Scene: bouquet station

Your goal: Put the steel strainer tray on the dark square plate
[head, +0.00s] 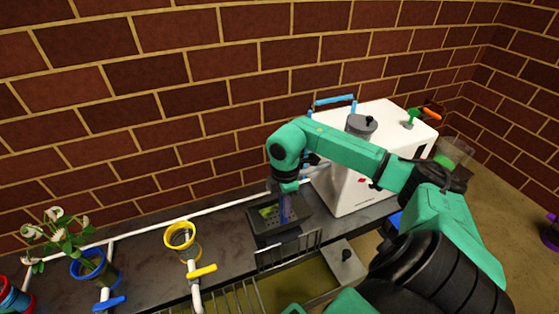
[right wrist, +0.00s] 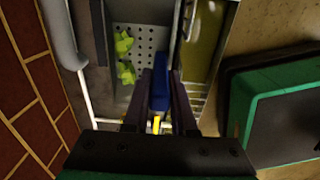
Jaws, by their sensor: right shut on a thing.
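The steel strainer tray (head: 262,215) is grey with a grid of holes, seen at the bench's front edge in the head view. In the right wrist view its perforated floor (right wrist: 145,42) holds yellow-green scraps (right wrist: 124,43). My right gripper (head: 287,212) points down at the tray's right part. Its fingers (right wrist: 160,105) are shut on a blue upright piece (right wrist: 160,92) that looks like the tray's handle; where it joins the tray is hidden. I cannot make out the dark square plate for certain. My left gripper is not in view.
A white machine (head: 362,185) stands right of the tray. A wire rack (head: 240,298) lies in front. A yellow ring holder (head: 180,237) and a blue pot (head: 92,268) with white flowers stand left on the bench. A brick wall closes the back.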

